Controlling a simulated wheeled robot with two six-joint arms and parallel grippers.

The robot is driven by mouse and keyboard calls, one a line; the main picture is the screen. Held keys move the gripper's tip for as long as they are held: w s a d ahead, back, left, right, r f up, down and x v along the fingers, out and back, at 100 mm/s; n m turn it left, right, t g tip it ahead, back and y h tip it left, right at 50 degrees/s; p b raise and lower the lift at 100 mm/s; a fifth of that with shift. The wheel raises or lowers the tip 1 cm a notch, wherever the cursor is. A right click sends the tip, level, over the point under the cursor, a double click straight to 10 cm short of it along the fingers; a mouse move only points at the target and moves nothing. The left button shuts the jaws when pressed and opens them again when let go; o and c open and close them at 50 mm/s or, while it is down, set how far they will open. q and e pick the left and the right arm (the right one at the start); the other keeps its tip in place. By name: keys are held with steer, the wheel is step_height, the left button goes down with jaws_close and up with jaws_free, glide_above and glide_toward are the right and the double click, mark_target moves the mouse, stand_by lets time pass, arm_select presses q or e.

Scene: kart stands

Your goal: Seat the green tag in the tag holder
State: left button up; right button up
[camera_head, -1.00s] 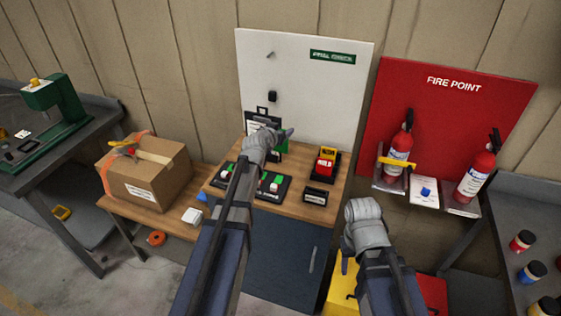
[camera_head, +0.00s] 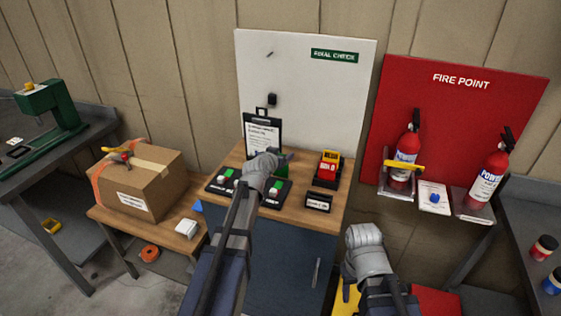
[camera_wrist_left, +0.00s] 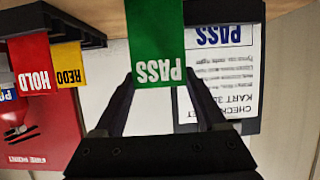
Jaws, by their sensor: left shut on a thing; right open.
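My left gripper (camera_head: 277,165) is shut on the green tag (camera_wrist_left: 157,42), which reads PASS upside down in the left wrist view. In the head view the gripper is above the tabletop, in front of a black clipboard (camera_head: 262,138), and mostly hides the tag. I cannot tell for certain which thing is the tag holder; a small black stand with a white label (camera_head: 318,202) sits at the table's front right. My right gripper (camera_head: 348,280) is open and empty, low in front of the cabinet, its fingers partly hidden.
A black rack holds red and yellow tags (camera_head: 328,168) at the table's right. Dark trays with coloured blocks (camera_head: 222,183) lie at the front left. A white FINAL CHECK board (camera_head: 325,90) stands behind. A cardboard box (camera_head: 140,185) is left; fire extinguishers (camera_head: 402,160) are right.

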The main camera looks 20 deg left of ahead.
arm_select(q)
steer(key=shift+f, duration=0.15)
steer(key=o, duration=1.3)
steer(key=shift+c, duration=0.2)
steer(key=shift+r, duration=0.2)
steer(key=p+v, duration=0.4)
steer(key=v, duration=0.8)
steer(key=shift+p, duration=0.4)
